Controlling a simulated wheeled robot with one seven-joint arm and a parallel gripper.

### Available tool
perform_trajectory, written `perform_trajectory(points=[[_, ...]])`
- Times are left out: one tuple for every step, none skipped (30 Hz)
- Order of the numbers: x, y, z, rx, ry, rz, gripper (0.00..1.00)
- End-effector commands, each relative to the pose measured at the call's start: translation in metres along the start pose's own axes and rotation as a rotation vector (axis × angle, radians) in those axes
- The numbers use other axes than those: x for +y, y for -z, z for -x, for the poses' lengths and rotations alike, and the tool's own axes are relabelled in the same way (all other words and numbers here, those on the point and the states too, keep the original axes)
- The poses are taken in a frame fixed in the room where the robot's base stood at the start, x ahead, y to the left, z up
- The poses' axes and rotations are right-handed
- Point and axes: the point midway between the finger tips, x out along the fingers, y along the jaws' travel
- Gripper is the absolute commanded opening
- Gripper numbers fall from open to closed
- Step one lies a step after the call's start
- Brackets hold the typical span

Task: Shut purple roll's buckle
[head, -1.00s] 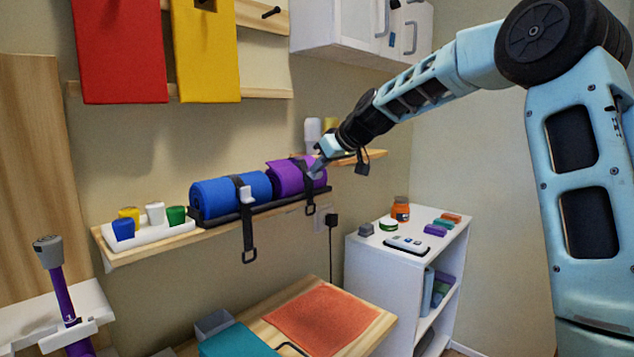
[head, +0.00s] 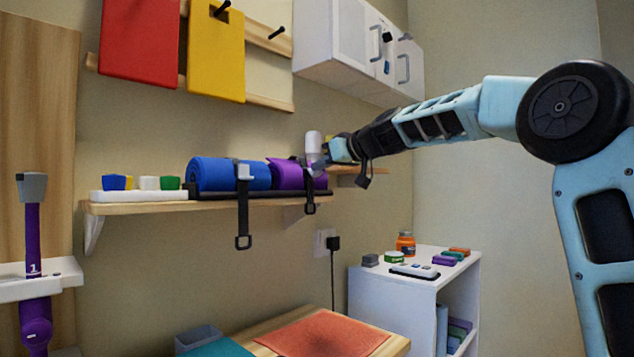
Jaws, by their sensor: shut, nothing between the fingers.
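The purple roll (head: 288,176) lies on the wall shelf, to the right of the blue roll (head: 222,174). A black strap (head: 310,196) goes over the purple roll's right part and its end hangs below the shelf edge. My gripper (head: 318,165) is shut and empty at the strap on the purple roll's right end. The gripper covers the purple roll's buckle, so I cannot tell whether the buckle is open or shut. The blue roll has its own strap with a pale grey buckle (head: 244,172) and a hanging black end.
The wooden shelf (head: 140,207) also carries a white tray (head: 110,196) with coloured cups. White wall cabinets (head: 340,45) hang above. A white unit (head: 395,285) with small items stands below right.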

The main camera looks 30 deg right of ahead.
Motion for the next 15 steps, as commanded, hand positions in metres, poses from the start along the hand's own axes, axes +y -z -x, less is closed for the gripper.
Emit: perform_trajectory(points=[[0.0003, -0.0121, -0.0033, 0.021, -0.001, 0.001, 0.00], [0.0002, -0.0125, -0.0033, 0.033, -0.001, 0.002, 0.00], [0.0001, -0.0133, -0.0035, 0.049, -0.001, 0.002, 0.00], [0.0001, -0.0135, -0.0035, 0.061, -0.001, 0.002, 0.00], [0.0000, -0.0140, -0.0036, 0.073, 0.000, 0.001, 0.00], [-0.0001, -0.0146, -0.0037, 0.090, 0.000, 0.001, 0.00], [-0.0001, -0.0149, -0.0037, 0.102, 0.000, 0.001, 0.00], [-0.0001, -0.0157, -0.0040, 0.113, 0.000, 0.001, 0.00], [-0.0001, -0.0161, -0.0039, 0.130, 0.000, 0.002, 0.00], [-0.0001, -0.0167, -0.0041, 0.142, 0.000, 0.002, 0.00], [-0.0001, -0.0171, -0.0041, 0.154, 0.000, 0.001, 0.00], [-0.0001, -0.0176, -0.0041, 0.171, 0.000, 0.001, 0.00], [0.0000, -0.0182, -0.0043, 0.183, 0.000, 0.001, 0.00], [0.0001, -0.0184, -0.0043, 0.196, 0.000, 0.001, 0.00], [0.0002, -0.0194, -0.0046, 0.213, 0.000, 0.000, 0.00]])
